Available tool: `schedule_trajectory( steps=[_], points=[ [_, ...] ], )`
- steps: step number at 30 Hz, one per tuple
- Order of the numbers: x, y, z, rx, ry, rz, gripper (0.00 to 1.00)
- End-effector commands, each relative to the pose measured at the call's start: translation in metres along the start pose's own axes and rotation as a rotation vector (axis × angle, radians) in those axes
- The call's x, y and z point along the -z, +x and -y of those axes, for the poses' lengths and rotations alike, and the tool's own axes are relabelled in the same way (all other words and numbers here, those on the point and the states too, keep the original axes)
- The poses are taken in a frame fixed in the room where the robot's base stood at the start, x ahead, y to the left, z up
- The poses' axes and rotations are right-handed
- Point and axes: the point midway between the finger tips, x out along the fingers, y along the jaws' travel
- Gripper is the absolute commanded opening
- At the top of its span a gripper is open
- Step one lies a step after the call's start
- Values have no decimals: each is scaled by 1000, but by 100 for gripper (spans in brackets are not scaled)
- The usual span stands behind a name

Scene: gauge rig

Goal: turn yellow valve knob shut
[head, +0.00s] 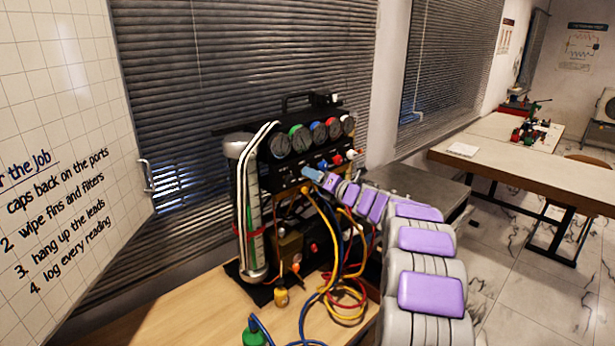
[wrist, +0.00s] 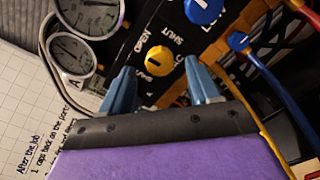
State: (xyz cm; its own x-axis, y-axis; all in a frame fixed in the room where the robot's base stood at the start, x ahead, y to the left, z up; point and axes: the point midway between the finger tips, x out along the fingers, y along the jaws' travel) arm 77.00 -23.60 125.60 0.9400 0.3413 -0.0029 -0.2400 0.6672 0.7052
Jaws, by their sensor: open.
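The gauge rig (head: 262,182) stands on the wooden bench with a row of round gauges along its top. In the wrist view the yellow valve knob (wrist: 159,60) sits on the black panel, with OPEN and SHUT lettering beside it. My gripper (wrist: 157,68) is open, its two blue fingertips pointing at the panel, one on each side of the yellow knob's lower edge. I cannot tell whether they touch it. In the head view my gripper (head: 312,173) is at the rig's front panel and hides the yellow knob.
A blue knob (wrist: 203,10) is close by on the panel. Yellow, blue and red hoses (head: 345,285) hang in front of the rig. A whiteboard (head: 60,120) is at the left.

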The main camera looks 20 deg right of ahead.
Motion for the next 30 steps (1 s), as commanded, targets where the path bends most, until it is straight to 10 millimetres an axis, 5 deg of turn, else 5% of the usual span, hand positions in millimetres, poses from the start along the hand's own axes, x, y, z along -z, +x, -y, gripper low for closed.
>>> schedule_trajectory(
  steps=[9, 20, 30],
  points=[
    [1, 31, -3, -2, -2, -1, 61],
    [0, 34, -1, -1, 0, 1, 61],
    [0, 33, 0, 0, 0, 1, 29]
  ],
)
